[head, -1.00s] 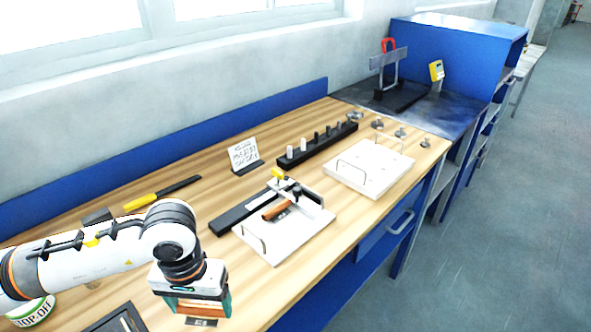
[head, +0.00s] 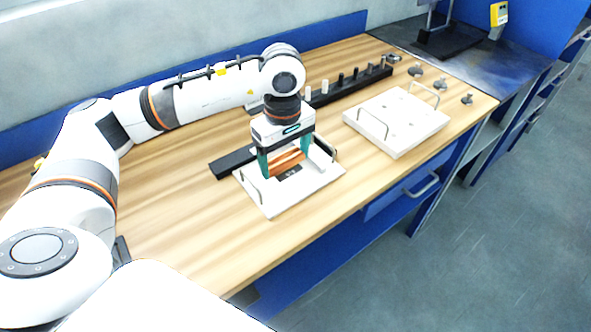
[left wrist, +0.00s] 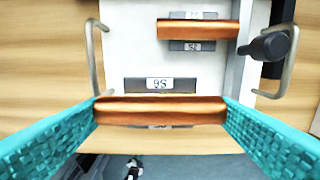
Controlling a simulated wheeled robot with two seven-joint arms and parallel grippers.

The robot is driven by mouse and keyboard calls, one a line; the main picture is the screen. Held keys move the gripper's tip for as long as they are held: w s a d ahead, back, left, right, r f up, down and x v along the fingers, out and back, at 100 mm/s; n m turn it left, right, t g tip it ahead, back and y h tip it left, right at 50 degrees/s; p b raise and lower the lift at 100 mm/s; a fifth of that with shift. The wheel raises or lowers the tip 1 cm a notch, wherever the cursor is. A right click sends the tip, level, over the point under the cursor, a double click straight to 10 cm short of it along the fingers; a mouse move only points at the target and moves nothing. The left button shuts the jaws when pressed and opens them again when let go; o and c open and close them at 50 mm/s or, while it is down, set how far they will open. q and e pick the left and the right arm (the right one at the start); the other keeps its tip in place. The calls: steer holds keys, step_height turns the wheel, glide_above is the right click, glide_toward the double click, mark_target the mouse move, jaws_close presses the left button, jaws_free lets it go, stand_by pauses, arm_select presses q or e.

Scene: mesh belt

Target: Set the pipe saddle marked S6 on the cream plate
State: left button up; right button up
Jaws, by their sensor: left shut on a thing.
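My left gripper (head: 286,160) is shut on a copper-coloured pipe saddle, with a teal finger at each end. In the left wrist view the held saddle (left wrist: 160,111) lies level across the fingers, and its dark flange carries a label that reads S6 upside down. The pale cream plate (head: 290,193), with wire handles, is below the gripper; in the left wrist view the saddle is over its near part. I cannot tell whether the saddle touches it. A second copper saddle (left wrist: 198,29) sits farther up the plate, its labels too small to read surely. My right gripper is out of view.
A dark bar (head: 232,160) lies by the plate's left side. A dark knob (left wrist: 268,46) stands near the right handle. Behind are a black rack of pegs (head: 345,86) and another pale plate (head: 400,130) with handles. Bare wood lies in front.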

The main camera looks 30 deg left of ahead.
mark_target(286, 188)
arm_select(q)
steer(key=shift+s+f, duration=0.1)
steer(key=shift+f, duration=1.2)
step_height(286, 188, down, 3)
steer(key=shift+f+p, duration=0.2)
steer(key=shift+p, duration=0.25)
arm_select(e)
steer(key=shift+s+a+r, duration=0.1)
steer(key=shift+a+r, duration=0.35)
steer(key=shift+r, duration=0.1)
arm_select(q)
steer(key=shift+f, duration=0.15)
steer(key=o, duration=1)
steer(key=shift+o, duration=0.2)
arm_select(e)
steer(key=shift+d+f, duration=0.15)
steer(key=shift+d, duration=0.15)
